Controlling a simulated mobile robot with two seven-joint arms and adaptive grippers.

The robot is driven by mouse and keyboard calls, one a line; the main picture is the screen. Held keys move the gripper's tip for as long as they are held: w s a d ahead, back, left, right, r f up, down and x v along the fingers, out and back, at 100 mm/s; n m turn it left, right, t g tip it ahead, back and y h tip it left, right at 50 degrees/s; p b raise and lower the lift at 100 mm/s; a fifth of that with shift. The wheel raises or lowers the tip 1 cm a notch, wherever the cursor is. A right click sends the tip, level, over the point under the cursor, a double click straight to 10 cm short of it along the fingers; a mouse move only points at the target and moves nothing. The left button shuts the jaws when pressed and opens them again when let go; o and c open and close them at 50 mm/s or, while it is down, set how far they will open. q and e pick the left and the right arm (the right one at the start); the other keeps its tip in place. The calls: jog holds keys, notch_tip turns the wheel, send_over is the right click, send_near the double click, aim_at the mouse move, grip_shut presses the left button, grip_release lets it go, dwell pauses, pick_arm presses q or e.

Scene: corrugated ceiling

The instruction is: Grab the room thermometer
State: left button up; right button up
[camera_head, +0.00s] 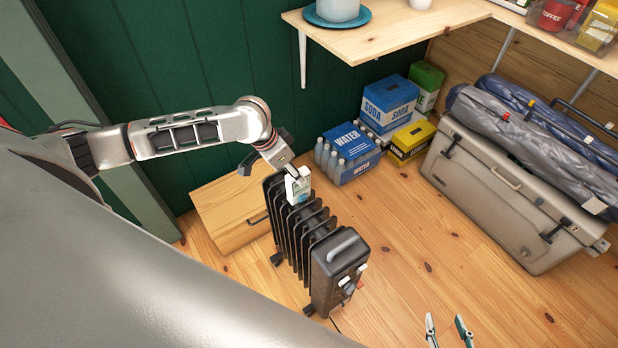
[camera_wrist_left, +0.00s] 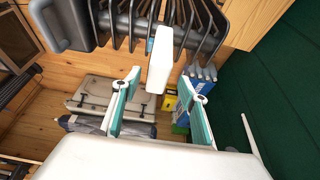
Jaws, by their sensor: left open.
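The room thermometer (camera_head: 298,186) is a small white upright box on top of the black finned heater (camera_head: 337,258). In the left wrist view, the thermometer (camera_wrist_left: 160,60) shows as a narrow white block edge-on, lined up with the gap between my left fingers. My left gripper (camera_head: 285,172) is right at the thermometer in the head view, its fingertips partly hidden there. The left wrist view shows the left gripper (camera_wrist_left: 159,78) open, with teal-lined fingers apart on either side; contact is not visible. My right gripper (camera_head: 449,325) is open and empty at the bottom edge, over the floor.
A wooden box (camera_head: 228,210) stands behind the heater. Water bottles and a blue carton (camera_head: 355,165), soda boxes (camera_head: 390,98) and a large cooler (camera_head: 490,195) line the back right. A wooden shelf (camera_head: 400,30) juts out above. The floor right of the heater is clear.

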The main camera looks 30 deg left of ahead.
aim_at(298, 186)
pick_arm(q)
jog(key=shift+w+d, duration=0.1)
jog(key=shift+w, duration=0.1)
jog(key=shift+w+f, duration=0.1)
jog(key=shift+f, duration=0.1)
jog(key=shift+b+x, duration=0.4)
jog(key=shift+x, duration=0.8)
jog(key=x, duration=0.2)
jog(key=b+x, duration=0.1)
jog(key=x, duration=0.1)
jog(key=shift+d+f, duration=0.25)
jog(key=shift+f, duration=0.25)
grip_shut()
